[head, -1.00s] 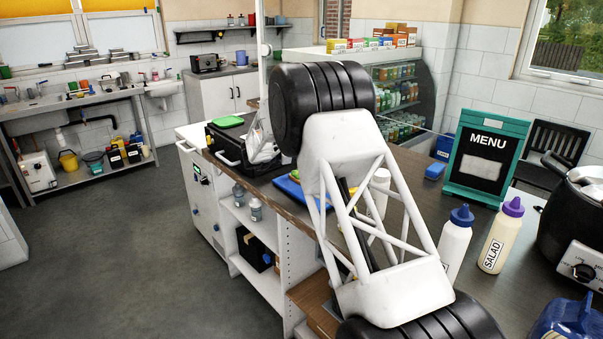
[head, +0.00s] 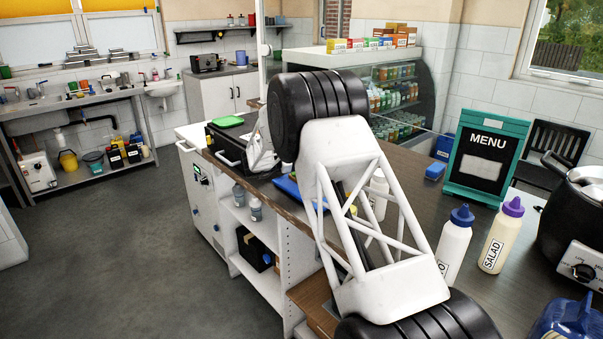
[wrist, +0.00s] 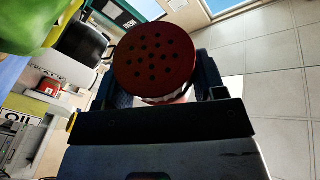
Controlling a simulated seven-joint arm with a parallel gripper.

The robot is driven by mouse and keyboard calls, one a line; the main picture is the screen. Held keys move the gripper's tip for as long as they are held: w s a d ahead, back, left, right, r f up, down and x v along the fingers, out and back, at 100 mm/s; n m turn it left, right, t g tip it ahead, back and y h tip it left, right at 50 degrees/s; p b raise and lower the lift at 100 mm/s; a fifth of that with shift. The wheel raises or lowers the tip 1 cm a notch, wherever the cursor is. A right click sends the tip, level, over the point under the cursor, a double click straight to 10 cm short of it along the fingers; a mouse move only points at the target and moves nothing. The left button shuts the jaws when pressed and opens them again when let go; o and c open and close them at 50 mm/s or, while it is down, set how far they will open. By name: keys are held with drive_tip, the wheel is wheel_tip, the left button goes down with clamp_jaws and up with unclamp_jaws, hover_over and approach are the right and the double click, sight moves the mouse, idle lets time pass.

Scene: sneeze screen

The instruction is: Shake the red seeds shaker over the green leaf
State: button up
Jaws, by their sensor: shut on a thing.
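The red seeds shaker (wrist: 155,62) shows in the wrist view as a round dark red lid with several holes, facing the camera. My gripper (wrist: 160,88) is shut around the shaker's body, below the lid. A large green shape (wrist: 28,28) fills the upper left corner of the wrist view, close to the camera; I cannot tell for sure that it is the green leaf. In the head view my arm hides the gripper, the shaker and most of the work spot. A blue board (head: 288,188) shows beside my arm on the counter.
Squeeze bottles with a blue cap (head: 454,245) and a purple cap (head: 500,238) stand right of my arm. A menu sign (head: 486,160) and a black pot (head: 572,225) are farther right. A black box (head: 240,140) with a green lid stands behind.

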drive_tip(key=shift+r, duration=1.75)
drive_tip(key=shift+f, duration=1.75)
drive_tip(key=shift+r, duration=0.1)
drive_tip(key=shift+r, duration=1.65)
wheel_tip(320, 180, down, 4)
drive_tip(key=shift+r, duration=0.25)
